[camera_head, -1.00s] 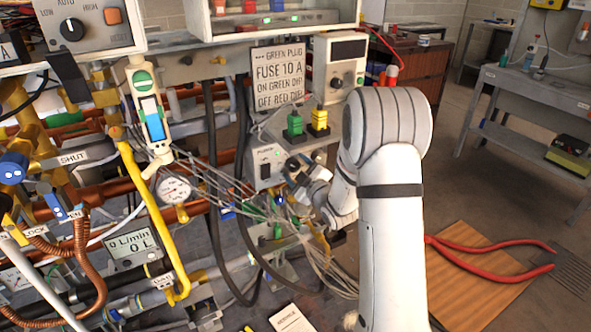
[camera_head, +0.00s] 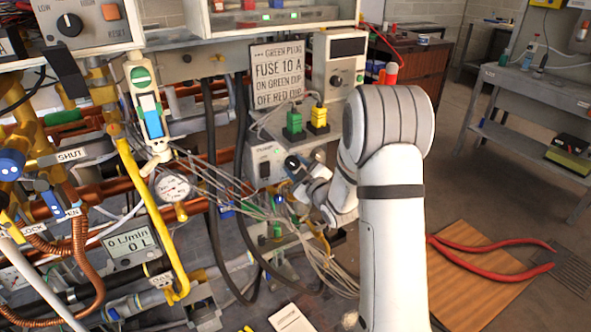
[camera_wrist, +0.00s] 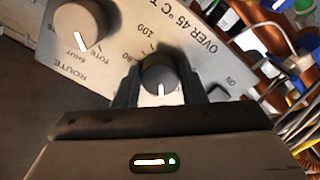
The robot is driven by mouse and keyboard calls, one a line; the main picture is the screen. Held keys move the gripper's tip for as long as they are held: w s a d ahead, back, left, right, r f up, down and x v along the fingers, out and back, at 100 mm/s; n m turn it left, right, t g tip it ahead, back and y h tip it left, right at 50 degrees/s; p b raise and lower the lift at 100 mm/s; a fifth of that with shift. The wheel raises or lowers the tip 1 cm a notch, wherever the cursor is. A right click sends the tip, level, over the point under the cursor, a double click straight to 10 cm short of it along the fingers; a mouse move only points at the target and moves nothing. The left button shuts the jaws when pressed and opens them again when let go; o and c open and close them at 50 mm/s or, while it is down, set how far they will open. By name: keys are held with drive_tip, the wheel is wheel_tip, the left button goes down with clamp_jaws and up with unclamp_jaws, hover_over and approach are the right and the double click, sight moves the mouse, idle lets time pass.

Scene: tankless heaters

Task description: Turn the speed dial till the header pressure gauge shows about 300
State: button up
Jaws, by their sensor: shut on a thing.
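My gripper (camera_wrist: 159,88) is shut on a dark round dial (camera_wrist: 158,73) with a white pointer line, one finger on each side. The pointer is toward the bottom of the wrist view. In the head view my gripper (camera_head: 299,170) is at the front of the grey pump box (camera_head: 265,158), partly hidden by my arm. A round white gauge (camera_head: 173,185) hangs among the pipes to the left; its label and reading are too small to read.
A second knob (camera_wrist: 82,26) marked "ROUTE" sits close to the left of the held dial. A switch marked "ON" (camera_wrist: 218,93) is to its right. Loose grey cables (camera_head: 235,200) run beside the pump box. Red-handled pliers (camera_head: 490,260) lie on a board at right.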

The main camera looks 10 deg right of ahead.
drive_tip(key=m+b, duration=0.2)
drive_tip(key=m, duration=0.2)
drive_tip(key=shift+f+b, duration=0.2)
drive_tip(key=shift+b, duration=0.15)
drive_tip(key=m+b, duration=0.1)
drive_tip(key=m, duration=0.2)
drive_tip(key=shift+a+m, duration=0.1)
drive_tip(key=shift+m, duration=0.3)
drive_tip(key=m, duration=0.4)
drive_tip(key=shift+r+b, duration=0.1)
drive_tip(key=shift+b, duration=0.25)
drive_tip(key=m, duration=0.4)
drive_tip(key=shift+a, duration=0.1)
drive_tip(key=m+p, duration=0.1)
drive_tip(key=m, duration=0.2)
drive_tip(key=shift+r+m, duration=0.1)
drive_tip(key=shift+m, duration=0.2)
drive_tip(key=m+p, duration=0.1)
drive_tip(key=m, duration=0.2)
drive_tip(key=shift+s+m, duration=0.1)
drive_tip(key=shift+m, duration=0.2)
drive_tip(key=m+p, duration=0.1)
drive_tip(key=m, duration=0.2)
drive_tip(key=shift+r+m, duration=0.1)
drive_tip(key=shift+m, duration=0.2)
drive_tip(key=shift+m+p, duration=0.55)
drive_tip(key=shift+m, duration=1.35)
